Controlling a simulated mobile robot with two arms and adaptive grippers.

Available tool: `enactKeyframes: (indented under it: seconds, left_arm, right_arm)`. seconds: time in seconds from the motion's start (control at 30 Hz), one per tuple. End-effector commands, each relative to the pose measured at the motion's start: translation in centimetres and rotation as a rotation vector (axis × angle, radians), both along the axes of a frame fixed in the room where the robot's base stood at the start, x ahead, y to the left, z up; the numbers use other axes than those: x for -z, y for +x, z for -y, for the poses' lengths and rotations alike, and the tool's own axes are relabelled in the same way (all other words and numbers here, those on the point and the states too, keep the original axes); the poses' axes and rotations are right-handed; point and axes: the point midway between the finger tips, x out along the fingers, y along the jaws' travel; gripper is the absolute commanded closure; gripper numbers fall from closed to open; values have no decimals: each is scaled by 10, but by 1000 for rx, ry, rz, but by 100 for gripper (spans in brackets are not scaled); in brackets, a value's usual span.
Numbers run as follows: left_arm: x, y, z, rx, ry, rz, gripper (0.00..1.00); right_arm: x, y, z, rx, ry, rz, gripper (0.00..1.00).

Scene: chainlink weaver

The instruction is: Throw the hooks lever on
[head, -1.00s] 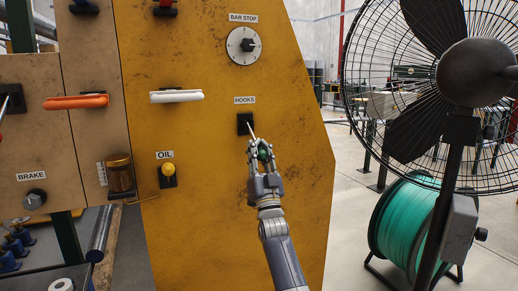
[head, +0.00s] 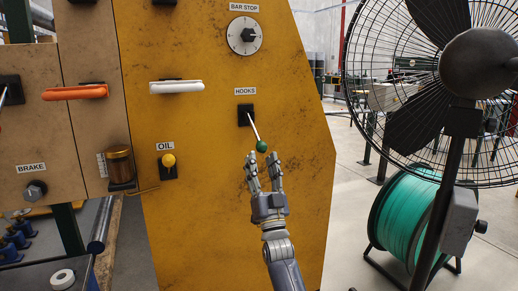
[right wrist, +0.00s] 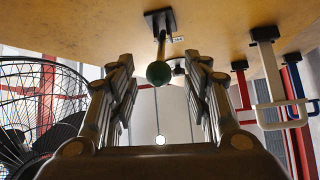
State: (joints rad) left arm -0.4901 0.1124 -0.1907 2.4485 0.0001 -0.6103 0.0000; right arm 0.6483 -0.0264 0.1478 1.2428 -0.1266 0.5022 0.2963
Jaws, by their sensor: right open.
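The hooks lever is a thin metal rod on a black plate (head: 245,116) under the HOOKS label (head: 245,90). Its rod slants down and right and ends in a green knob (head: 262,146). My right gripper (head: 263,160) is open and empty just below the knob, fingers pointing up. In the right wrist view, the green knob (right wrist: 158,73) shows between the two spread fingers of the right gripper (right wrist: 160,75), with a gap on each side. My left gripper is not in view.
The yellow panel (head: 215,210) also carries a BAR STOP dial (head: 243,36), a white handle (head: 177,86) and a yellow OIL knob (head: 168,161). A black fan (head: 470,70) and a green hose reel (head: 405,215) stand to the right.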

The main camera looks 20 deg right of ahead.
Motion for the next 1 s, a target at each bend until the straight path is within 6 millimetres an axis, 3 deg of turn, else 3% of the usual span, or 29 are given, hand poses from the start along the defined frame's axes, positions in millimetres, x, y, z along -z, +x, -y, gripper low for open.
enactKeyframes:
  seconds: [0.1, 0.3, 0.87, 1.0]
  left_arm:
    - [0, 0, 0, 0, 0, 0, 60]
    - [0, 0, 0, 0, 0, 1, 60]
    - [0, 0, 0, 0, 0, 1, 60]
    - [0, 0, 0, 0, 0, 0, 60]
  right_arm:
    - [17, -16, -3, -2, 0, -1, 55]
    - [32, -29, -5, -2, 0, -1, 55]
    - [36, -32, -6, -1, -1, -4, 55]
    - [56, -41, -10, 3, -25, -71, 55]
